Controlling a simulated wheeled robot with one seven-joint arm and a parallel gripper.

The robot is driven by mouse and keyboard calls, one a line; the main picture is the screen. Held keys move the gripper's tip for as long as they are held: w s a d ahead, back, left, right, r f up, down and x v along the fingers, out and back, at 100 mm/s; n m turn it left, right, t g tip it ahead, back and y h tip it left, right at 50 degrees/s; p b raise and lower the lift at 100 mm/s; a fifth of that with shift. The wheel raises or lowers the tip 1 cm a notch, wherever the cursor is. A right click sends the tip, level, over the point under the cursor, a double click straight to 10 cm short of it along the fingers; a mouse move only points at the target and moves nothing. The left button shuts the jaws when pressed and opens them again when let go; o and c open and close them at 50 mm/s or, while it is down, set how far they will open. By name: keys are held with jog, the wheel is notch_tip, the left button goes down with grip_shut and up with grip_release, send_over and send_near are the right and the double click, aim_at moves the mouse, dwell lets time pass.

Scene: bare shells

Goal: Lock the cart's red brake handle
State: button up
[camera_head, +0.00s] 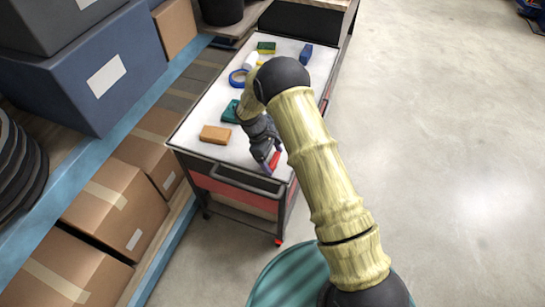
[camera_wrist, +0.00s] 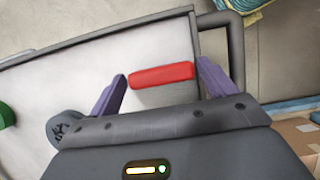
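The cart (camera_head: 203,155) has a white top, a red front drawer and a grey push bar (camera_head: 232,183) at its near end. The red brake handle (camera_wrist: 161,75) is a short red bar, lying across the wrist view between my two purple fingers. It also shows at the cart's near right corner in the head view (camera_head: 274,161). My gripper (camera_wrist: 162,72) is open with its fingertips near the two ends of the red handle. I cannot tell whether either finger touches it. In the head view my gripper (camera_head: 270,162) points down over that corner.
On the cart top are an orange-brown block (camera_head: 215,134), a teal block (camera_head: 230,111), a blue tape roll (camera_head: 237,77) and a blue block (camera_head: 306,53). Shelves with boxes (camera_head: 112,207) stand close on the left. The floor (camera_head: 440,130) to the right is clear.

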jog(key=c, duration=0.6)
jog(key=shift+c, duration=0.2)
jog(key=shift+m, duration=0.5)
jog(key=m+g, duration=0.1)
jog(key=m, duration=0.1)
jog(key=shift+w+m+y, duration=0.15)
jog(key=shift+m+y, duration=0.25)
jog(key=m+g+y, duration=0.1)
jog(key=m, duration=0.2)
jog(key=shift+w+d+m+b, duration=0.1)
jog(key=shift+m+b, duration=0.2)
jog(key=shift+b, duration=0.1)
jog(key=m+y, duration=0.1)
jog(key=m, duration=0.1)
jog(key=m+y, duration=0.1)
jog(key=m, duration=0.2)
jog(key=shift+d+r+g, duration=0.1)
jog(key=shift+d+g, duration=0.05)
jog(key=shift+g, duration=0.25)
jog(key=m+y, duration=0.1)
jog(key=m, duration=0.1)
jog(key=m+y, duration=0.1)
jog(key=m, duration=0.2)
jog(key=shift+d+m, duration=0.15)
jog(key=shift+m, duration=0.15)
